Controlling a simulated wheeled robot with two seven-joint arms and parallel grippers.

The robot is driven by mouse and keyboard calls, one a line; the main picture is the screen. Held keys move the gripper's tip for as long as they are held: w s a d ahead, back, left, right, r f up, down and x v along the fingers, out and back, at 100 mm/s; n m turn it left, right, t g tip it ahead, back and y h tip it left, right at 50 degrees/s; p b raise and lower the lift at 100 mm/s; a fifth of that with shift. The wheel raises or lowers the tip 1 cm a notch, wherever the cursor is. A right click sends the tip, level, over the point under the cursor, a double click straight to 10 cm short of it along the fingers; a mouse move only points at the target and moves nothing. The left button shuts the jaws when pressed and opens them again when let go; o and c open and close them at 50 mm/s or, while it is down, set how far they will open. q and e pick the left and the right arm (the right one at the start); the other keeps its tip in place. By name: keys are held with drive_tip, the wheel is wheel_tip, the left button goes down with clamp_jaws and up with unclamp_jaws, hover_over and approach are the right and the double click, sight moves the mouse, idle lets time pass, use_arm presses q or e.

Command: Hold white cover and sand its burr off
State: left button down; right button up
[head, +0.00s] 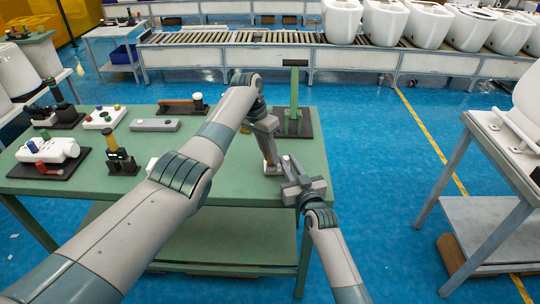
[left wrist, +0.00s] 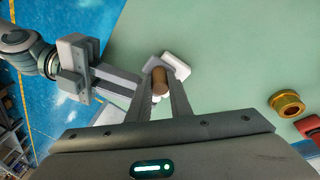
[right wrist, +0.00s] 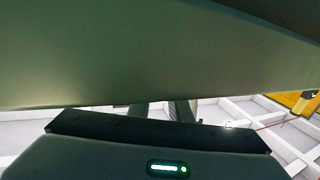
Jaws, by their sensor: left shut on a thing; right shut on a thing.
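My left gripper (left wrist: 165,98) is shut on a brown cylinder, likely the sanding tool (left wrist: 159,80). In the head view the left gripper (head: 270,160) is over the right part of the green table. The white cover (left wrist: 178,65) shows just beyond the brown cylinder in the left wrist view, close to it; I cannot tell if they touch. My right gripper (left wrist: 128,88) comes in from the left there, with its fingers at the cover, shut on it. In the head view the right gripper (head: 290,172) is at the table's right edge. The burr is too small to make out.
The green table (head: 90,165) holds a gold ring (left wrist: 287,103), a stand with a green upright (head: 293,100), a grey box (head: 155,125) and several fixtures at left. A conveyor with white toilets (head: 385,22) runs behind. A dark surface (right wrist: 150,55) blocks most of the right wrist view.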

use_arm(q)
drive_tip(key=shift+w+a, duration=0.1)
drive_tip(key=shift+a, duration=0.05)
idle(0.3)
drive_tip(key=shift+a+f, duration=0.15)
drive_tip(key=shift+a, duration=0.25)
drive_tip(key=shift+d, duration=0.55)
drive_tip(key=shift+d, duration=0.15)
drive_tip(key=shift+d+r, duration=0.25)
drive_tip(key=shift+d, duration=0.25)
idle(0.4)
drive_tip(key=shift+a, duration=0.1)
